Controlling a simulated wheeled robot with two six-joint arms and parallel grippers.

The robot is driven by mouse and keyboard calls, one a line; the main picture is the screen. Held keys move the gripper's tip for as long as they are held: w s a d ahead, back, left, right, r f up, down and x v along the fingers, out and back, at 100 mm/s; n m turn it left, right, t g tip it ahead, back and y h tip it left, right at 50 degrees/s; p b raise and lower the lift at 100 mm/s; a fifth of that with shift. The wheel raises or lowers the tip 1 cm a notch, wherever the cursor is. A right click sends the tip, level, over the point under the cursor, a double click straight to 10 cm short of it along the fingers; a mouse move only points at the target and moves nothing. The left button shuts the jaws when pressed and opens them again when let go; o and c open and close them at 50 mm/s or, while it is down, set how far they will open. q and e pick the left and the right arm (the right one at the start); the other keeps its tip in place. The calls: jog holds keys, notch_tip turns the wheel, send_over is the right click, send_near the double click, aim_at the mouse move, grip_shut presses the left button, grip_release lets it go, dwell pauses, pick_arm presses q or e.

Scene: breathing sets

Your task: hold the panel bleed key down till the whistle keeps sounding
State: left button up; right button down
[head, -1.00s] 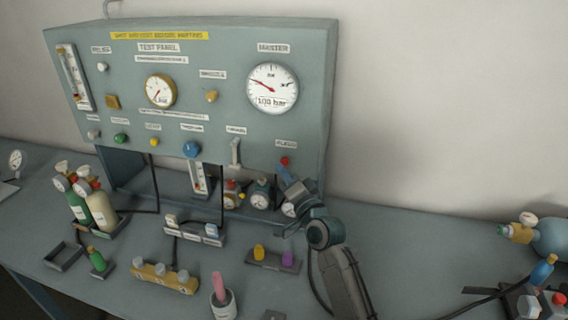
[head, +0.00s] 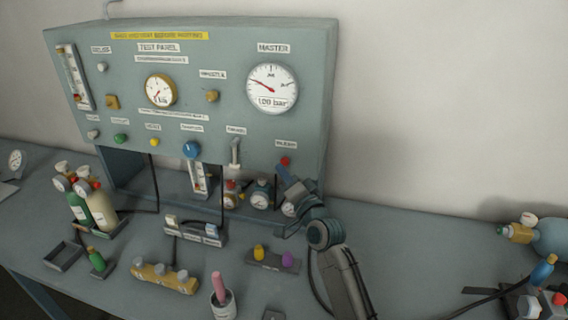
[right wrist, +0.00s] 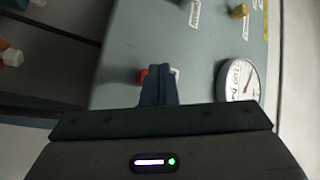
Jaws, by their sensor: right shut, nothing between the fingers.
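The grey-green test panel (head: 225,90) stands at the back of the bench. Its red bleed key (head: 285,161) sits at the panel's lower right, under a small label. My right gripper (head: 282,170) is shut and empty, with its blue fingertips just below the red key. In the right wrist view the closed fingers (right wrist: 158,84) point at the panel, and the red key (right wrist: 142,75) shows partly behind them. I cannot tell whether the fingertips touch it. No whistle can be made out.
A white toggle lever (head: 235,152) and a blue knob (head: 191,149) are on the panel left of the key. Small gauges (head: 260,197) stand under the panel near my right arm. Two cylinders (head: 100,208) stand at the left.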

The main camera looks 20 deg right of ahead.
jog(key=shift+w, duration=0.1)
dwell(0.7)
jog(key=shift+w+d, duration=0.25)
jog(key=shift+w, duration=0.05)
jog(key=shift+w+d+r, duration=0.1)
jog(key=shift+w+d, duration=0.25)
jog(key=shift+w, duration=0.1)
dwell(1.0)
jog(key=shift+s+a, duration=0.15)
dwell(3.2)
jog(key=shift+s+a, duration=0.4)
jog(key=shift+s, duration=0.2)
jog(key=s+a, duration=0.2)
jog(key=s, duration=0.2)
jog(key=shift+s+a+p, duration=0.1)
jog(key=shift+a+p, duration=0.25)
jog(key=shift+a, duration=0.05)
